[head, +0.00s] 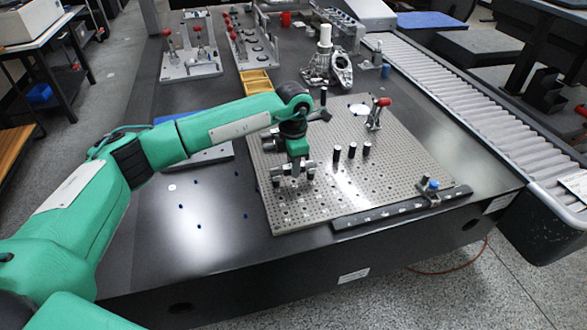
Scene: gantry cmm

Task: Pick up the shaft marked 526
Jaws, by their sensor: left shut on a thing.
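My left gripper (294,171) points down over the left part of the perforated metal plate (395,185). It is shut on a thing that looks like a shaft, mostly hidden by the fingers. Several short dark shafts stand upright on the plate: three in a row just right of the gripper (337,153) (352,150) (367,148), and one farther back (323,96). No marking such as 526 is readable at this size. My right gripper is not in view.
A red-handled clamp (376,113) stands at the plate's back right. A dark bar (400,208) with a blue-knobbed part (432,187) lies along its front right edge. A yellow tray (256,81) and a metal casting (341,69) are behind. A roller conveyor (480,105) runs along the right.

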